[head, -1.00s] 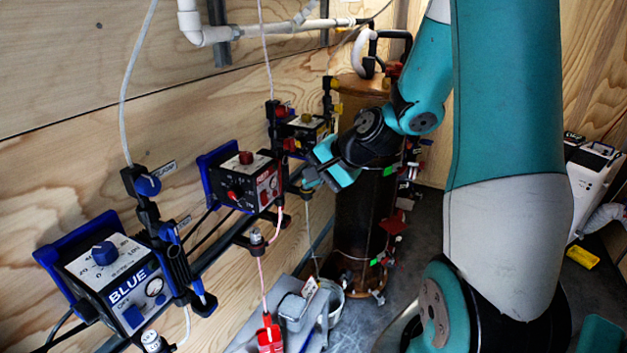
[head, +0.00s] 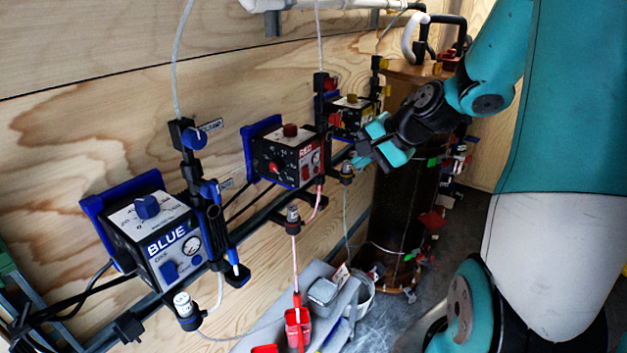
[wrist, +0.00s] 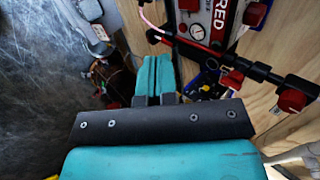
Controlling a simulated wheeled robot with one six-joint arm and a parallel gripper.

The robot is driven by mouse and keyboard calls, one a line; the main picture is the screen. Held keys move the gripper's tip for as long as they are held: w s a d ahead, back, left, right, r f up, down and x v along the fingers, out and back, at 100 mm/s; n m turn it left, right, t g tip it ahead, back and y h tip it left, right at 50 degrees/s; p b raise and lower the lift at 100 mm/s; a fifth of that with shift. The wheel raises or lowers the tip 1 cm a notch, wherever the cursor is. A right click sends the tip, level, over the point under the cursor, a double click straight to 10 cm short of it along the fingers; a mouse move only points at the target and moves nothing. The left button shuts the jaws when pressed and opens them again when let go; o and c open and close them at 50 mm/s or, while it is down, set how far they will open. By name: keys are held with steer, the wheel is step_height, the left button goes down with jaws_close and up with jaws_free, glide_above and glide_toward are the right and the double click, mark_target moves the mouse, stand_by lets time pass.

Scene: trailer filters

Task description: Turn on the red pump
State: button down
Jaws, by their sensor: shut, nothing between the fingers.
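The red pump (head: 288,158) is a black box with a white top, a red knob on top and a RED label, on the wall rail in the middle of the head view. In the wrist view, the pump's front (wrist: 212,18) shows at the top right with its gauge, the RED label and a red part, probably its switch, cut by the top edge. My gripper (head: 362,152) has teal fingers and is right of the pump, apart from it in the picture. In the wrist view, its fingers (wrist: 154,65) are together and empty, left of the pump front.
The blue pump (head: 155,240) is nearer on the left, and a yellow pump (head: 352,115) is behind the red one. Rail fittings and tubing stand out near the red pump. A brown column (head: 400,200) stands behind my gripper. Red bottles (head: 298,325) are below.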

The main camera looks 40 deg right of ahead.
mark_target(306, 173)
steer(key=shift+a, duration=0.2)
steer(key=p+x, duration=0.1)
steer(key=x, duration=0.3)
steer(key=w+r+p+x, duration=0.1)
steer(key=x, duration=0.3)
steer(key=p+x, duration=0.1)
steer(key=x, duration=0.3)
steer(key=shift+w+a+r, duration=0.2)
steer(key=shift+w+a, duration=0.1)
steer(key=shift+w, duration=0.2)
steer(key=shift+w+a+f, duration=0.1)
steer(key=shift+w+f, duration=0.05)
steer(key=shift+w, duration=0.2)
